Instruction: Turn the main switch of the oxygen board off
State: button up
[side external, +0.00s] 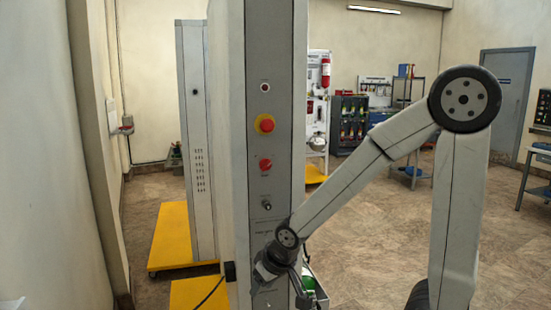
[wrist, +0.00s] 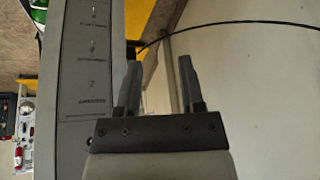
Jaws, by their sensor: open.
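The oxygen board (side external: 230,130) is a tall grey cabinet in the middle of the side external view. Down its narrow face are a small red lamp, a red mushroom button on a yellow ring (side external: 265,124), a red knob (side external: 265,164) and a small dark switch (side external: 266,204). I cannot read which is labelled main; the red knob looks like a rotary switch. My gripper (wrist: 158,82) is open with nothing between its fingers. In the side external view it is low at the board, below these controls. In the wrist view, the labelled panel face (wrist: 85,120) lies left of the fingers.
A black cable (wrist: 225,24) arcs across the top of the wrist view. Yellow bases (side external: 175,235) stand on the floor by the board. Another grey cabinet (side external: 192,130) stands behind.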

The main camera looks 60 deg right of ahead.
jog(key=w+d+r+m+t+h, duration=0.2)
jog(key=w+d+r+m, duration=0.1)
jog(key=d+r, duration=0.2)
jog(key=w+d+r+m+t+h, duration=0.1)
jog(key=w+d+r+m+t, duration=0.1)
jog(key=d+r+m+t, duration=0.3)
jog(key=m+h, duration=0.3)
jog(key=m, duration=0.1)
send_near(269, 164)
jog(key=shift+w+d+f+t, duration=0.3)
jog(key=shift+d+f+t, duration=0.1)
jog(key=shift+f, duration=0.1)
jog(key=shift+w, duration=0.1)
jog(key=shift+x, duration=3.8)
grip_shut()
